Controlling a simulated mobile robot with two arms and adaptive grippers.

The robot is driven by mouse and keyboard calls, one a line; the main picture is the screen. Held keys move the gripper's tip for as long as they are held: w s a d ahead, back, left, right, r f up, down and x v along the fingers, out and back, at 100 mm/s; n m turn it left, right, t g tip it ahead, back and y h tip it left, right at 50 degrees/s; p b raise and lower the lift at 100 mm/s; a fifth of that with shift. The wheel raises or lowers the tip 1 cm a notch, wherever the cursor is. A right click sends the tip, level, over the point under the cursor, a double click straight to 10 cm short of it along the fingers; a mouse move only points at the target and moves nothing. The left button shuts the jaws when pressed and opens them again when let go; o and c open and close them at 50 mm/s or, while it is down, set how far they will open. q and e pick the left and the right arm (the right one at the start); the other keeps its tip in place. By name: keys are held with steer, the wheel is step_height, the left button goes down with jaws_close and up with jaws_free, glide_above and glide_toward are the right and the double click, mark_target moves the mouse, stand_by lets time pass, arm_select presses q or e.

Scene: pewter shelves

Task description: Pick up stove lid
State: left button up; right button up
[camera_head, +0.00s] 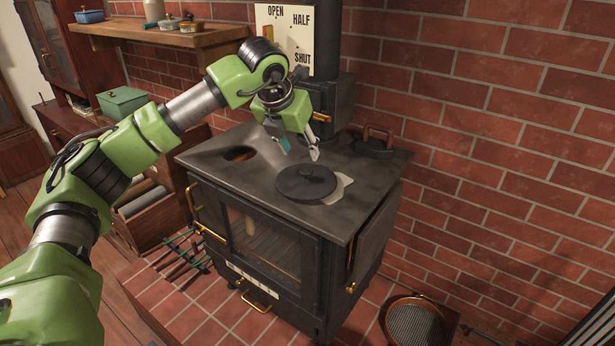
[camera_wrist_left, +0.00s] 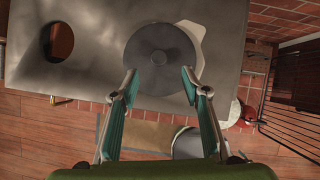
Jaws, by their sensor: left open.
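The stove lid (camera_head: 305,183) is a round dark disc with a small raised knob in its middle. It lies flat on the dark stove top (camera_head: 225,165), partly over a pale plate (camera_head: 341,187). In the left wrist view the lid (camera_wrist_left: 160,50) is at the upper middle, beyond my fingertips. My left gripper (camera_head: 300,153) is above the stove top, just behind the lid in the head view. Its fingers (camera_wrist_left: 159,80) are spread apart with nothing between them. My right gripper is in neither view.
A round opening (camera_head: 239,154) is in the stove top to the left. A dark piece with a brown handle (camera_head: 378,138) is at the back right corner. The stove pipe and a sign (camera_head: 287,28) stand behind my left arm. A brick wall closes off the right.

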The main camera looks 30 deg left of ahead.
mark_target(306, 169)
arm_select(q)
steer(key=x, duration=0.4)
steer(key=shift+p, duration=0.35)
steer(key=shift+w+f, duration=0.1)
steer(key=shift+w, duration=0.05)
steer(key=shift+w+a+f+p, duration=0.15)
steer(key=shift+w+f+p, duration=0.1)
steer(key=shift+f+p, duration=0.6)
steer(key=p+x, duration=0.1)
steer(key=x, duration=0.2)
steer(key=shift+f, duration=0.2)
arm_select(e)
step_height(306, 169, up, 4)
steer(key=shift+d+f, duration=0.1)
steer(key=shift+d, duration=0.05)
arm_select(q)
steer(key=c, duration=1.2)
steer(key=shift+w+r, duration=0.1)
steer(key=shift+r, duration=0.15)
steer(key=shift+a+f, duration=0.1)
